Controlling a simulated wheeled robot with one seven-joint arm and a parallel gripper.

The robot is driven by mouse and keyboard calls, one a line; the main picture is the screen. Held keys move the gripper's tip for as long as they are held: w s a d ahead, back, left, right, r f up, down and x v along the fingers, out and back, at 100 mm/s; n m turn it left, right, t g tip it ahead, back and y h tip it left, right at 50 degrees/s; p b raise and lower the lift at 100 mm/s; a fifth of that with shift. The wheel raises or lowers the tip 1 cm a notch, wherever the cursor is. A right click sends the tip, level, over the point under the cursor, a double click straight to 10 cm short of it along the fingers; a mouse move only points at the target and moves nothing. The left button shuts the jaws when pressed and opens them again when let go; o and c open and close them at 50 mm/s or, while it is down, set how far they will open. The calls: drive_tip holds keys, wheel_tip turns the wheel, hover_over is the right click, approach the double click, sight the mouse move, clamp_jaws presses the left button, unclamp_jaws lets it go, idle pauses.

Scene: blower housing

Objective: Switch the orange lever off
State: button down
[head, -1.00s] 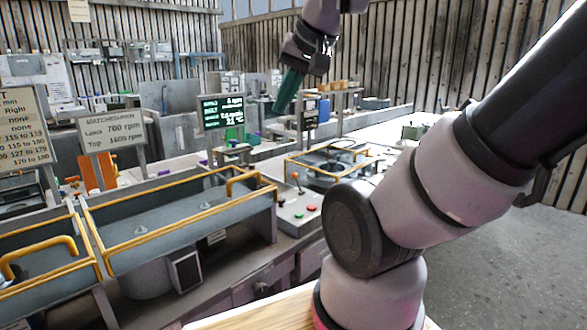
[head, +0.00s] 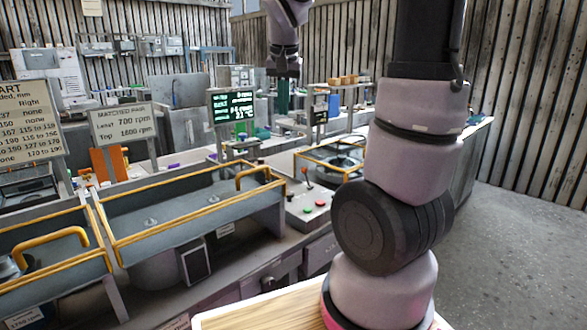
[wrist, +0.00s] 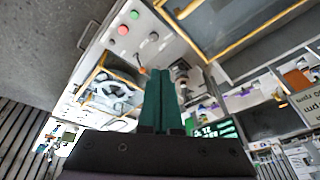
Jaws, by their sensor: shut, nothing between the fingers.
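The orange lever (head: 305,172) stands on a grey control panel (head: 296,211) in the middle of the head view. Its small orange knob tops a thin stem that leans slightly left there. The wrist view shows the closed green fingers (wrist: 157,72) in front of the panel.
A red button (head: 321,203) and a green button (head: 306,211) sit on the panel. Yellow-railed trough (head: 190,213) lies left, and a yellow-railed housing (head: 338,160) lies right. A lit screen (head: 231,106) stands left of my gripper. Air above the panel is clear.

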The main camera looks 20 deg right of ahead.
drive_tip(key=w+d+f+g+h, duration=0.1)
drive_tip(key=w+f+h, duration=0.5)
drive_tip(key=w+f, duration=1.2)
drive_tip(key=shift+w+d+f+m+g, duration=0.3)
drive_tip(key=shift+w+f, duration=0.1)
drive_tip(key=shift+w, duration=0.35)
approach(307, 178)
drive_tip(key=w+f, duration=0.2)
drive_tip(key=w+d+f, duration=0.1)
drive_tip(key=w+f, duration=0.1)
drive_tip(key=shift+w+d, duration=0.15)
drive_tip(key=shift+w, duration=0.1)
drive_tip(key=shift+s+d, duration=0.1)
drive_tip(key=shift+d, duration=0.05)
drive_tip(key=shift+s+r, duration=0.1)
drive_tip(key=shift+r, duration=0.05)
